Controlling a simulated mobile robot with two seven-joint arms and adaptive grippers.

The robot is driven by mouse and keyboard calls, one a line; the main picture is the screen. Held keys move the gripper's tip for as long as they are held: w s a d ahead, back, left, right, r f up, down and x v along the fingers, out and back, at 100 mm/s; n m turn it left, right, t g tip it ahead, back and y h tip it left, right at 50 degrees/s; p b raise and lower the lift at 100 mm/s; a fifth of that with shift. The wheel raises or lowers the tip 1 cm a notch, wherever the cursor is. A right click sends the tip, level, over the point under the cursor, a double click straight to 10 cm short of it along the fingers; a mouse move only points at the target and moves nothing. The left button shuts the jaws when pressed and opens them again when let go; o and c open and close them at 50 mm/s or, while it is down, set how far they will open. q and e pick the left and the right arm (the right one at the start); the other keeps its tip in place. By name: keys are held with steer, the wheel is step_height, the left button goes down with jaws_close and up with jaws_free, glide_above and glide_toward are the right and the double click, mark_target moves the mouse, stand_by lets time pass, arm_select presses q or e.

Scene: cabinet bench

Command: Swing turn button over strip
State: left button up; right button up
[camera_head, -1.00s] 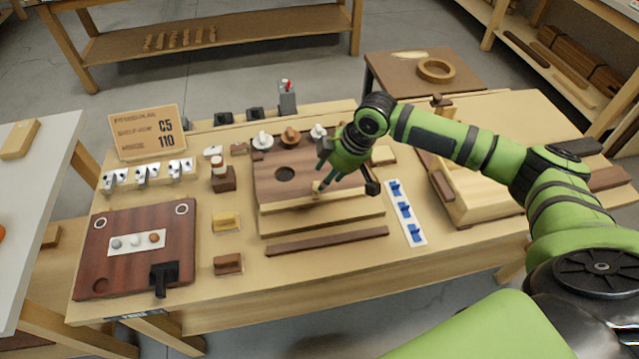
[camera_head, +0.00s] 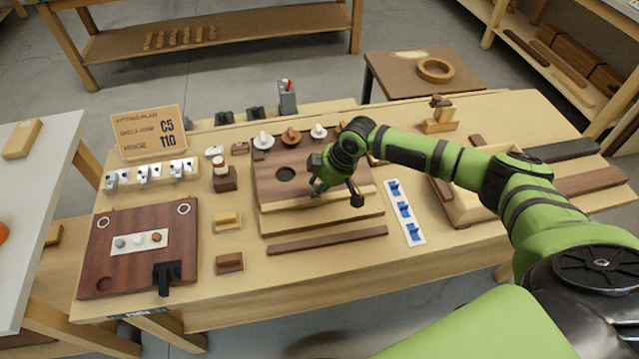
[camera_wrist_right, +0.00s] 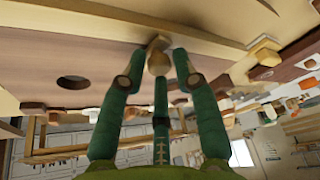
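The pale wooden strip (camera_head: 345,197) runs along the front of the brown board (camera_head: 272,178) on the bench. It also crosses the top of the right wrist view (camera_wrist_right: 215,38). The small pale turn button (camera_wrist_right: 158,58) is at the strip's edge in the right wrist view; in the head view my gripper hides it. My right gripper (camera_head: 316,188) is low over the strip. In the right wrist view its green fingers (camera_wrist_right: 158,68) are apart, on either side of the button. Whether they touch it I cannot tell. My left gripper is not in view.
Pegs (camera_head: 290,136) stand along the board's back edge. A dark strip (camera_head: 328,240) lies in front. A white strip with blue pieces (camera_head: 405,212) and a wooden tray (camera_head: 474,198) are to the right. A dark red board (camera_head: 120,250) is at the left.

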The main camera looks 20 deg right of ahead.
jaws_close()
steer(key=shift+d, duration=0.1)
steer(key=shift+d+f+n+y+b, duration=0.15)
steer(key=shift+n+y+b, duration=0.15)
steer(key=shift+n+b, duration=0.35)
steer(key=shift+d+r+n+g, duration=0.1)
steer(key=shift+r+n+g, duration=0.15)
steer(key=shift+n, duration=0.4)
steer(key=o, duration=0.7)
jaws_free()
steer(key=shift+o, duration=0.2)
